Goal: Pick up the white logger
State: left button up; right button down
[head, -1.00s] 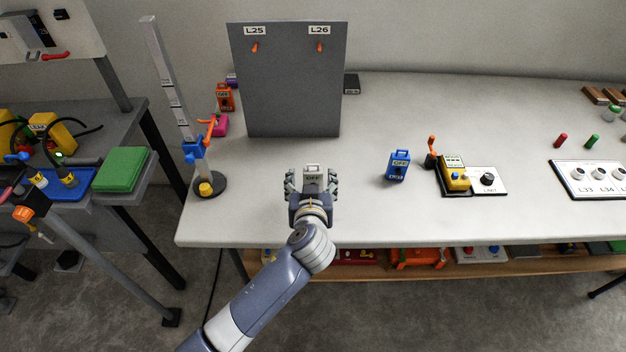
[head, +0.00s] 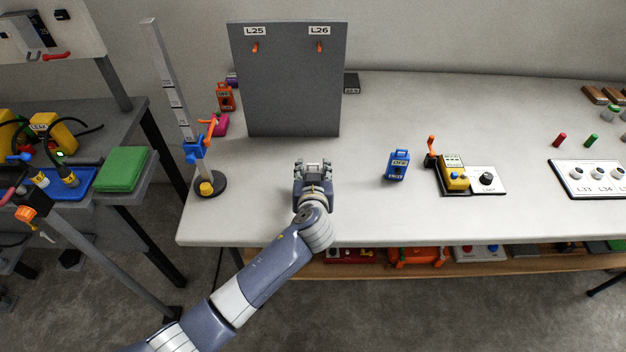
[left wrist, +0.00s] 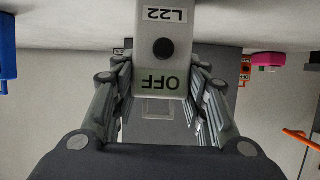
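The white logger (left wrist: 178,62), marked L22 and OFF with a dark round button, fills the upper middle of the left wrist view. My left gripper (head: 313,165) has its fingers against both sides of the logger, closed on it. In the head view the logger is largely hidden by the gripper, which is over the front left part of the bench, before the grey panel. I cannot tell whether the logger touches the bench. My right gripper is not in view.
The grey panel (head: 290,85) with orange hooks marked L25 and L26 stands behind. A stand (head: 210,184) with a tall post is at left. A blue device (head: 398,165) and a yellow device (head: 453,178) stand to the right. The bench (head: 365,215) is clear between.

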aim_at(313, 171)
pick_arm(q)
jog(key=shift+r, duration=0.15)
jog(key=shift+r, duration=0.2)
jog(key=r, duration=0.2)
jog(key=shift+s+r, duration=0.35)
jog(key=s+r+b, duration=0.1)
jog(key=s+b, duration=0.1)
jog(key=s, duration=1.3)
jog(key=shift+s+r, duration=0.15)
jog(key=shift+r, duration=0.2)
